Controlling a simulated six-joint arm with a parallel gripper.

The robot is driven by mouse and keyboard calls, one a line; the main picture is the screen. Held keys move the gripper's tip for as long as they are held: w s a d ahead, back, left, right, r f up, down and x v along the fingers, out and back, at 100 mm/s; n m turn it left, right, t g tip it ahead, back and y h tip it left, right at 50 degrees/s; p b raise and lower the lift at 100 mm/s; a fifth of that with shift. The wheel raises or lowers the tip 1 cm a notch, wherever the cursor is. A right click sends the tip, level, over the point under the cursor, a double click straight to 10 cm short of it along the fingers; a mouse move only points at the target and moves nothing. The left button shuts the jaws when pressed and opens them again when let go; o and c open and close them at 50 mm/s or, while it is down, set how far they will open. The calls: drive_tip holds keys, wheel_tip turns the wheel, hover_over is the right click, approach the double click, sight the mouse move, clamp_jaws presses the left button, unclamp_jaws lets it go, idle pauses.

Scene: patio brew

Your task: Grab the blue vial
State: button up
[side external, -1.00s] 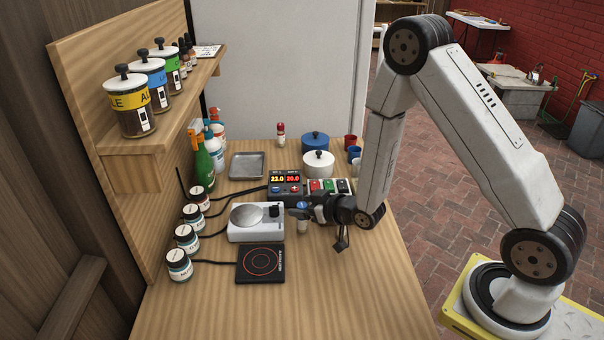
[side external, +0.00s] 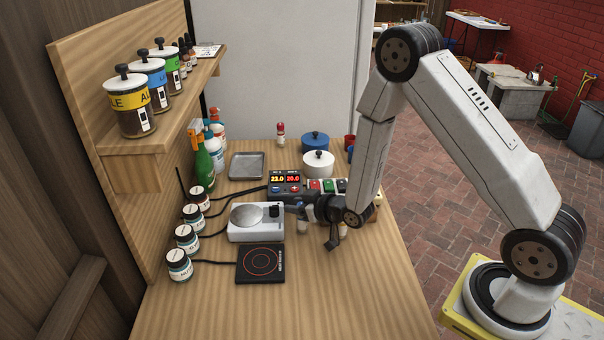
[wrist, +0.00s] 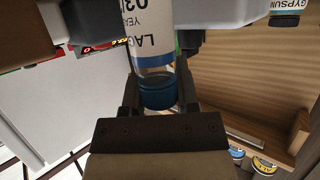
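The blue vial (wrist: 158,92) shows in the wrist view, with a blue cap and a white label bearing dark print. Its cap is between the two fingers of my gripper (wrist: 159,98). The fingers stand on either side of the cap, with what looks like a thin gap on the right; I see no firm squeeze. In the side view my gripper (side external: 309,209) is low over the table, just right of the white scale, and hides most of the vial. Whether the vial rests on the table is hidden.
The white scale (side external: 262,232) and a black hot plate (side external: 260,265) are close on the left. A controller box (side external: 286,185) stands behind, with two lidded pots (side external: 318,165) beyond. The front of the table is clear.

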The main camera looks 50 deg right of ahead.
clamp_jaws()
drive_tip(key=shift+r, duration=0.2)
wheel_tip(320, 180, up, 10)
drive_tip(key=shift+f, duration=0.2)
idle(0.6)
idle(0.5)
